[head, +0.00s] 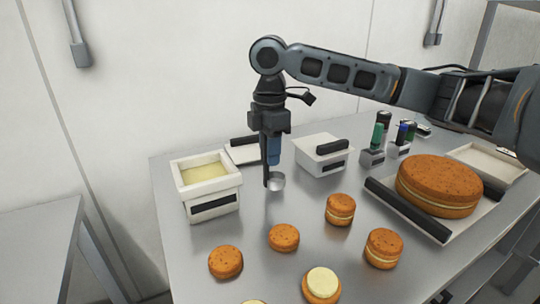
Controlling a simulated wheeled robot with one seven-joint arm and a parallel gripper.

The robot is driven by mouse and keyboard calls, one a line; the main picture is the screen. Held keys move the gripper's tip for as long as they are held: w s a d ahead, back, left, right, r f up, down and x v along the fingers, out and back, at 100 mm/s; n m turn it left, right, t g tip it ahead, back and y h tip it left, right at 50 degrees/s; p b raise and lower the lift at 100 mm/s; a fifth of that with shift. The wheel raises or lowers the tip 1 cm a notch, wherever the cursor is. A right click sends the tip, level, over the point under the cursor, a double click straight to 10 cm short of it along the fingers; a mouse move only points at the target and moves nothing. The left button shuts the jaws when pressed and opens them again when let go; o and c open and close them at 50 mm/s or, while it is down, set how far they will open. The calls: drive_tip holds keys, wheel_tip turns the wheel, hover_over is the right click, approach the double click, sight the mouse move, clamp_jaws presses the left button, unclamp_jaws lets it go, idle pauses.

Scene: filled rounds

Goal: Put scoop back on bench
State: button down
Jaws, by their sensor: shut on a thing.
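The scoop (276,181) has a blue handle and a small metal bowl. My gripper (271,150) points down and is shut on the blue handle. The bowl hangs at the lower end, close to the bench surface; I cannot tell whether it touches. The steel bench (200,235) stretches under my gripper toward the right. A white tub (207,199) of pale yellow filling stands open just left of the scoop.
Several orange-brown rounds, including one topped with pale filling (322,283), lie in front. A large filled round (438,184) sits on a tray at right. A white lidded box (322,153) and marker-like bottles (378,135) stand behind. Bare bench lies around the scoop.

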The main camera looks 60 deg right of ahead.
drive_tip(key=shift+f, duration=0.75)
drive_tip(key=shift+f, duration=0.1)
drive_tip(key=c, duration=0.9)
unclamp_jaws()
wheel_tip(320, 180, up, 12)
drive_tip(key=shift+r, duration=0.15)
